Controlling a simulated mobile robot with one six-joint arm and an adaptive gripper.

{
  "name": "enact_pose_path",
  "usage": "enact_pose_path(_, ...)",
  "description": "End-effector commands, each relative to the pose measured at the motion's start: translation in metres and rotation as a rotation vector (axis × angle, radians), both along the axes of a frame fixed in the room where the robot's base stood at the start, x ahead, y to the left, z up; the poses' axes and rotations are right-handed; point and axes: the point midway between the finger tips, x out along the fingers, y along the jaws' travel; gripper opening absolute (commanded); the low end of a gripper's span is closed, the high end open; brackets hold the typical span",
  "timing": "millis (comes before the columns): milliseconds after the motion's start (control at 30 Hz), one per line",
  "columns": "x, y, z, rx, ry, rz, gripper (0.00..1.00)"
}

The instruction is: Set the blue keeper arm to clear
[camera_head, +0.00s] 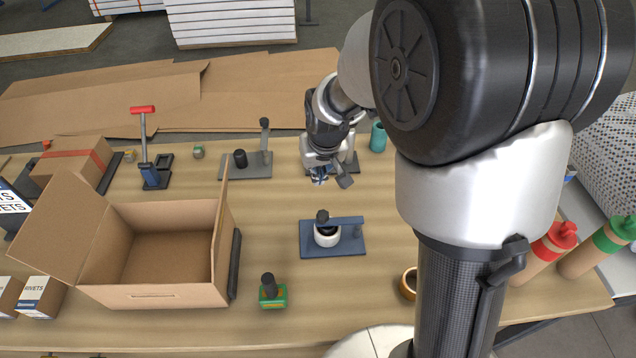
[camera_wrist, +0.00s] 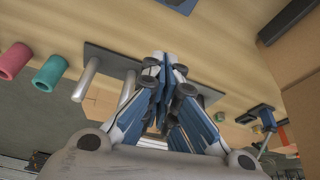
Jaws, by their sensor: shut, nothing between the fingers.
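The blue keeper arm (camera_head: 346,220) is a flat bar on a blue base plate (camera_head: 349,251) in the middle of the table. In the head view it reaches left from the right side of the plate, across the top of a white round part (camera_head: 326,238) with a black knob (camera_head: 322,215). My gripper (camera_head: 332,182) is shut and empty, behind and above this fixture and apart from it. In the wrist view, its fingers (camera_wrist: 165,70) are together. A blue piece at that view's top edge may be the base plate; the keeper arm cannot be made out there.
A grey plate with posts (camera_wrist: 100,58) lies close to my fingers. A teal cylinder (camera_head: 378,137) stands behind right. An open cardboard box (camera_head: 152,295), a grey fixture (camera_head: 258,170) and a red-handled press (camera_head: 143,112) are left. A green block (camera_head: 273,297) is in front.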

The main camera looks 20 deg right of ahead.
Motion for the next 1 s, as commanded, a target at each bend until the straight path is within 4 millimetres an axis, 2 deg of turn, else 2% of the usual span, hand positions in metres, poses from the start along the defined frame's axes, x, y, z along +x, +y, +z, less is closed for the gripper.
enact_pose_path(433,0.029,0.0,-0.089,0.0,0.003,0.0,0.0)
enact_pose_path(700,-0.005,0.0,-0.086,0.0,0.0,0.0,0.0)
enact_pose_path(1000,-0.011,0.0,-0.085,0.0,0.0,0.0,0.0)
